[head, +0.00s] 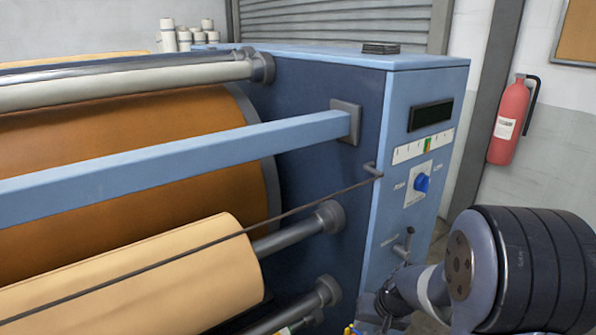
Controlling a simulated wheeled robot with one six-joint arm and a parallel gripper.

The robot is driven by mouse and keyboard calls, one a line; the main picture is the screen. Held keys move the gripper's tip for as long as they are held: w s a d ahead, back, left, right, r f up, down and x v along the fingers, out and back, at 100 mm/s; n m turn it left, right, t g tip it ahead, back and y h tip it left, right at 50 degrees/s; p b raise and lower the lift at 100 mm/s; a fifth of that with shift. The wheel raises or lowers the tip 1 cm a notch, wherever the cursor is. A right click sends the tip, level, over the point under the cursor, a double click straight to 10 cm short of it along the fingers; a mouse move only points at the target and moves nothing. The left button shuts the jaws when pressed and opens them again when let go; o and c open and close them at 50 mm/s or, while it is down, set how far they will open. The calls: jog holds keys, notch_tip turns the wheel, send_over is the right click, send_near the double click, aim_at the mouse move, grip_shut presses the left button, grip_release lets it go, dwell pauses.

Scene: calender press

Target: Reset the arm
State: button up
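My arm comes in at the lower right, its large dark joint and grey link in front of the calender press (385,130). My gripper (372,318) is at the bottom edge, near the lower part of the blue control end. It is small, dark and partly cut off by the frame, so I cannot tell whether its fingers are open or shut. I see nothing clearly held in it. The control end carries a blue knob (422,183), a dark display (431,115), a strip with a green mark (427,146) and a small lever (403,246) just above my gripper.
A light blue bar (180,158) and a thin cable (230,234) run across the front of the rollers. A tan roll (140,275) lies at lower left. A red fire extinguisher (509,120) hangs on the right wall. White rolls (185,38) stand behind.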

jog(key=shift+w+a+r+g+h+p, duration=0.2)
jog(key=shift+w+g+h+p, duration=0.15)
jog(key=shift+p, duration=0.85)
jog(key=shift+s, duration=0.15)
